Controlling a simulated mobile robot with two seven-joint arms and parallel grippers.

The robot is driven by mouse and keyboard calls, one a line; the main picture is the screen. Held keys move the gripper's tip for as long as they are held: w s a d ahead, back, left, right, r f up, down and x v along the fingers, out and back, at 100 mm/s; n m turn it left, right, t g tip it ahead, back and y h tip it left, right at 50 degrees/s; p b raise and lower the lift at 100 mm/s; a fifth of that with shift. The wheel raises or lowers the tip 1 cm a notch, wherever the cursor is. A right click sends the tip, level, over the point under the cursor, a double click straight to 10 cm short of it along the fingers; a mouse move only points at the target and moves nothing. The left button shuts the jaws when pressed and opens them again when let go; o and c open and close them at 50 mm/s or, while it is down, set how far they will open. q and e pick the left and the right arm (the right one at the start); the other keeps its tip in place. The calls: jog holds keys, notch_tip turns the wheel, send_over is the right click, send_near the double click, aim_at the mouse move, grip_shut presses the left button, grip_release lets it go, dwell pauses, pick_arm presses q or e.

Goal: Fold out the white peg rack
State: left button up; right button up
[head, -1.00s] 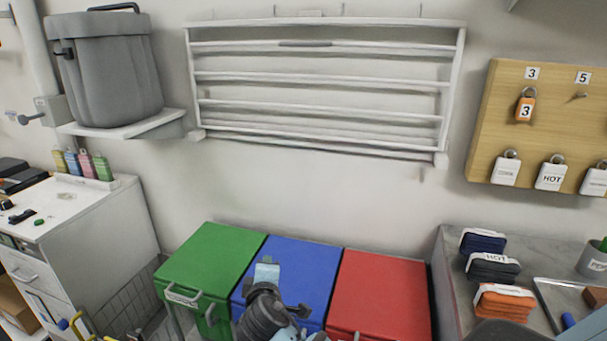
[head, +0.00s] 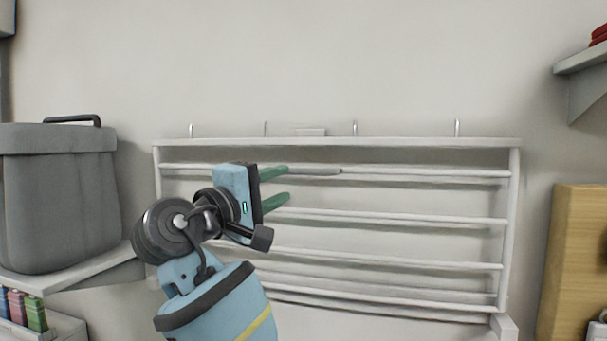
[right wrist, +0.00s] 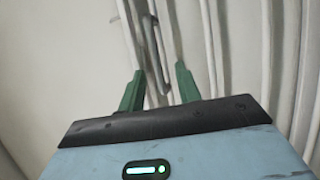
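The white peg rack (head: 400,143) hangs against the wall, its rails (head: 420,217) close to the wall. A grey grip piece (head: 318,171) sits on its upper rail. My right gripper (head: 288,184) is in front of the rack's upper left half, its green fingers spread and pointing right, near the grey piece. In the right wrist view, the right gripper (right wrist: 159,72) is open, with a thin grey bar (right wrist: 153,65) showing between the fingers; contact cannot be told. My arm hides part of the rack's lower left. My left gripper is out of view.
A grey lidded bin (head: 58,200) stands on a wall shelf (head: 85,275) left of the rack. A wooden board (head: 572,260) is at the right, below a grey wall shelf (head: 590,62). Several pegs stick up above the rack.

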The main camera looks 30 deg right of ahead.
aim_at(303, 173)
jog(key=shift+s+r+p+x, duration=0.15)
jog(key=shift+p+x, duration=0.05)
jog(key=shift+x, duration=1.7)
jog(key=shift+s+r+p+x, duration=0.15)
jog(key=shift+p+x, duration=0.05)
jog(key=shift+x, duration=1.7)
grip_shut()
